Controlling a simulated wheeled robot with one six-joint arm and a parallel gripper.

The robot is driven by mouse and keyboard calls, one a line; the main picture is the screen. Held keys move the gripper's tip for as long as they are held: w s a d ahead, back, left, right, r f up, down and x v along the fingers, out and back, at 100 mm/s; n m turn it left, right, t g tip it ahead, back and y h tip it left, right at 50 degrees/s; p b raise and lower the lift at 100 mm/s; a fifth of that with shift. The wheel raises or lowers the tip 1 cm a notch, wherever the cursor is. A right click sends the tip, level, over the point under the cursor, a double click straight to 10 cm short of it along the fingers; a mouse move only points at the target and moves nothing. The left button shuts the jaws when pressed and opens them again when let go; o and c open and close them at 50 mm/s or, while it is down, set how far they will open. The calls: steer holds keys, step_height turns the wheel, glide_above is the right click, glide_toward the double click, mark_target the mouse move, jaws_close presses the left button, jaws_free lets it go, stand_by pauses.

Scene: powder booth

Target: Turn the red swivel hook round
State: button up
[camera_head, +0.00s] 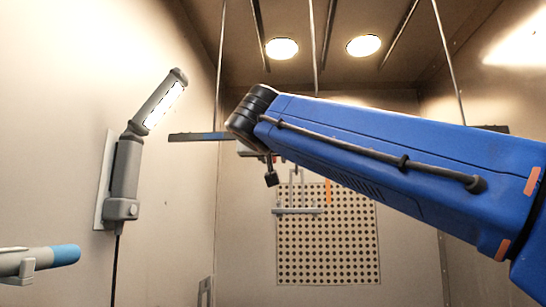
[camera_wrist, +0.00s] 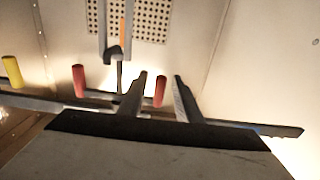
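In the wrist view my gripper (camera_wrist: 160,77) has its two fingers apart. A red upright cylinder (camera_wrist: 160,91) shows in the gap between them, with space on both sides; I cannot tell its depth. A second red cylinder (camera_wrist: 79,80) stands to the left of the fingers, and a yellow one (camera_wrist: 12,72) farther left. These stand along a dark horizontal bar (camera_wrist: 285,130). I cannot tell which red piece is the swivel hook. In the head view my blue arm hides most of the gripper; a small dark block (camera_head: 271,179) hangs below the arm's end.
The bar also shows in the head view (camera_head: 195,136). A grey bracket with an orange strip (camera_head: 327,191) hangs before a perforated panel (camera_head: 352,250). A grey lamp (camera_head: 126,170) is on the left wall, above a blue-tipped grey tool (camera_head: 64,255). Thin rods descend from the ceiling.

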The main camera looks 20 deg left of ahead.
steer(key=shift+c, duration=0.3)
steer(key=c, duration=0.6)
steer(key=shift+o, duration=0.2)
